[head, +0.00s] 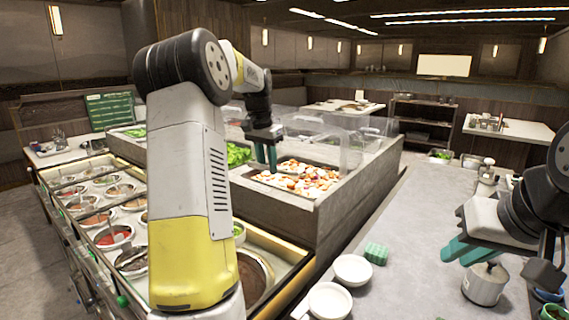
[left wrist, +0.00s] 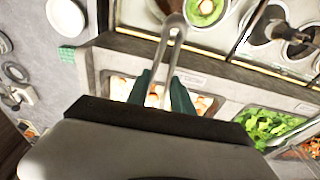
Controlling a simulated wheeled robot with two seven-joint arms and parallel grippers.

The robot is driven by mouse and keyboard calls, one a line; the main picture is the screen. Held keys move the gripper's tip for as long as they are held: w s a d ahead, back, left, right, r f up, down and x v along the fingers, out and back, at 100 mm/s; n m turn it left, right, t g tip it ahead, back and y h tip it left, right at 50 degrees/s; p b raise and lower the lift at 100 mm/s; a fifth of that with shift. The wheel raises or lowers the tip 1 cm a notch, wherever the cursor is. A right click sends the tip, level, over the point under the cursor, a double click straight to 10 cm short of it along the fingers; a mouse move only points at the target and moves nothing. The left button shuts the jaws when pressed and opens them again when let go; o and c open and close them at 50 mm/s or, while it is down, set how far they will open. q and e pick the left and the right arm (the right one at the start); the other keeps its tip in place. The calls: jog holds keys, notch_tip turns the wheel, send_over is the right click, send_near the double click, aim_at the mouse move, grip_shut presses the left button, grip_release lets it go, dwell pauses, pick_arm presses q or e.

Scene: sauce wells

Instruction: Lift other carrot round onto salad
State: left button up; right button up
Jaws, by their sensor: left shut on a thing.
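My left gripper (head: 264,150) hangs over the bin of mixed orange, white and brown pieces (head: 312,178). In the left wrist view the gripper (left wrist: 161,88) is shut on metal tongs (left wrist: 176,38), whose looped end points away from it. The same bin lies behind the fingers, mostly hidden by the gripper; single carrot rounds cannot be told apart. A bowl of green salad (left wrist: 203,10) shows at the top of that view, with a pale orange piece on it. It is mostly behind my arm in the head view (head: 239,231). My right gripper (head: 472,249) is open above the counter.
Several sauce wells (head: 113,237) fill the left side. Two white bowls (head: 352,269), a green sponge (head: 376,253) and a metal pot (head: 485,285) stand on the right counter.

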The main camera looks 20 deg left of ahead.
pick_arm(q)
jog(key=shift+f, duration=0.1)
dwell(0.5)
jog(key=shift+f, duration=0.8)
jog(key=shift+f, duration=0.15)
jog(key=shift+f, duration=0.55)
grip_shut()
notch_tip(320, 180, up, 12)
dwell(0.8)
jog(key=shift+r, duration=0.2)
